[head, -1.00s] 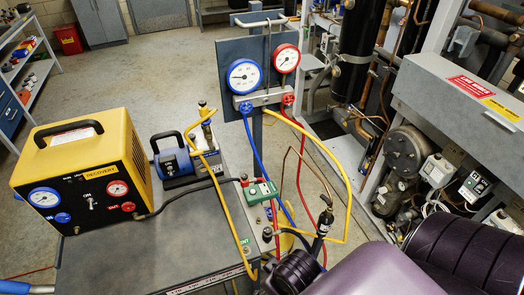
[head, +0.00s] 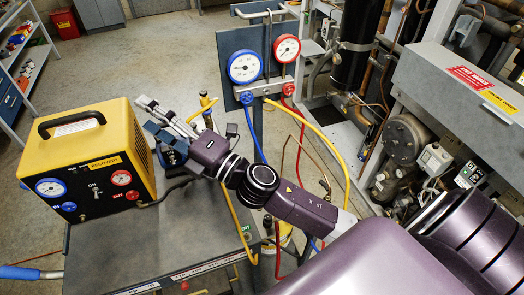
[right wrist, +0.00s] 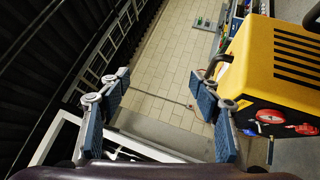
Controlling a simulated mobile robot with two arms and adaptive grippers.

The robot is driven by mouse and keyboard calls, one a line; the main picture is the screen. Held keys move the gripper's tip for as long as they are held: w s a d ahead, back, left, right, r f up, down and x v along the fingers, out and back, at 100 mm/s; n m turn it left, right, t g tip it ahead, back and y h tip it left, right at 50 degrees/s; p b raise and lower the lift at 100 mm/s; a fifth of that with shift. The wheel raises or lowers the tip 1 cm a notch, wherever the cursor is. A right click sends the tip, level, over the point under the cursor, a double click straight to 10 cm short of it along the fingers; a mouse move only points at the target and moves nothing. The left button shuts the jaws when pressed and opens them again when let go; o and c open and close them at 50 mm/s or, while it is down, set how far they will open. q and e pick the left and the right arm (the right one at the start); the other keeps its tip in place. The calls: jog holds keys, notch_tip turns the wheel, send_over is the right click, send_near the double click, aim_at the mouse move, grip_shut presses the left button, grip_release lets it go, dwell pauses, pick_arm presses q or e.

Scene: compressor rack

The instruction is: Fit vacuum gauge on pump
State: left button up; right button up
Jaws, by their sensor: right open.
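My right gripper (head: 158,120) reaches across the cart top in the head view, beside the yellow recovery machine. It is open and empty, and its two blue-padded fingers stand wide apart in the right wrist view (right wrist: 160,92). The blue vacuum pump is mostly or wholly behind this gripper; its brass fitting with the yellow hose (head: 208,102) shows just beyond. The green device seen earlier on the cart, possibly the vacuum gauge, is hidden behind my right arm. My left gripper is not in view.
The yellow recovery machine (head: 88,155) stands close left of the gripper and at right in the wrist view (right wrist: 278,65). A manifold with blue (head: 244,67) and red (head: 286,48) gauges stands behind, its hoses hanging near my arm. The compressor rack is at right.

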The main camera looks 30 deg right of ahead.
jog(key=s+a+f+n+g+y, duration=0.1)
jog(key=s+a+n+g+y, duration=0.2)
jog(key=a+n+g+y, duration=0.75)
jog(key=s+d+f+n+g+h, duration=0.1)
jog(key=d+f+n+g+h, duration=0.1)
jog(key=f+n+h, duration=0.3)
jog(key=s+d+f+n+g+h, duration=0.1)
jog(key=d+f+n+g+h, duration=0.2)
jog(key=f+n, duration=0.45)
jog(key=w+d+f+n+g+h, duration=0.1)
jog(key=d+f+n+g+h, duration=0.15)
jog(key=d+f+h, duration=0.65)
jog(key=d+h, duration=0.4)
jog(key=d, duration=1.7)
jog(key=shift+n+g+y, duration=0.25)
jog(key=shift+g, duration=0.15)
jog(key=f+b, duration=0.4)
jog(key=f, duration=0.1)
jog(key=f+b, duration=0.4)
jog(key=f, duration=0.2)
jog(key=shift+s+a, duration=0.15)
jog(key=shift+s, duration=0.05)
jog(key=c, duration=1)
